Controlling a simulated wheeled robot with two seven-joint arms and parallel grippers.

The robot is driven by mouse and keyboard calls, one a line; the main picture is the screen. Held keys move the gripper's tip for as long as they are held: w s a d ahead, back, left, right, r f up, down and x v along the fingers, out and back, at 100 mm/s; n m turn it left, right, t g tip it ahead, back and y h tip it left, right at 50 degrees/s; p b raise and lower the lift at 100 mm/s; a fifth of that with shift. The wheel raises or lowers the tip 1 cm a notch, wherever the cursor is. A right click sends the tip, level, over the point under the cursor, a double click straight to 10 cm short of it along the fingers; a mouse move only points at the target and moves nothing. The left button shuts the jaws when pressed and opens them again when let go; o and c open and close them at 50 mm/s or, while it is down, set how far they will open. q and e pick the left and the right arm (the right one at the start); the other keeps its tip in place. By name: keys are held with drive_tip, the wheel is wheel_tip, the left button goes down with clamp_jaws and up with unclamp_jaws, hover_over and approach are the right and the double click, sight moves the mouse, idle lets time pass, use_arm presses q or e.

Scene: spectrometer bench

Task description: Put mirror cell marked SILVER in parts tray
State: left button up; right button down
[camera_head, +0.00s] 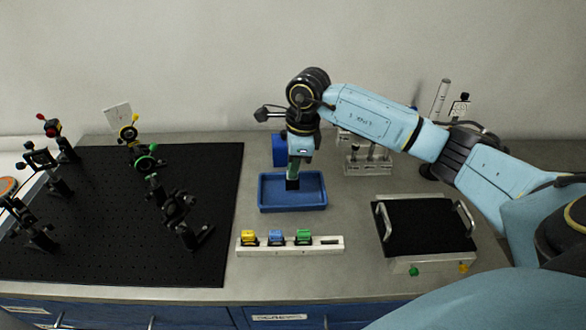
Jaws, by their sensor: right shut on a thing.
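My right gripper (293,176) points straight down over the blue parts tray (264,204). It is shut on a small dark part (292,184), which looks like a mirror cell; no SILVER mark can be read on it. The part is within the tray's outline, and I cannot tell whether it touches the tray floor. The rest of the tray looks empty. My left gripper is out of view.
A pale rack (290,250) in front of the tray holds yellow, blue and green pieces, with a bare right end. A black-topped stand with metal handles (424,226) is at right. A black breadboard (110,235) with several optic mounts fills the left.

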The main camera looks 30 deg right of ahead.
drive_tip(key=shift+f, duration=0.95)
drive_tip(key=c, duration=1.4)
unclamp_jaws()
drive_tip(key=shift+c, duration=0.2)
wheel_tip(320, 180, up, 12)
drive_tip(key=d+b, duration=0.1)
drive_tip(key=shift+s+d, duration=0.3)
drive_tip(key=shift+s, duration=0.1)
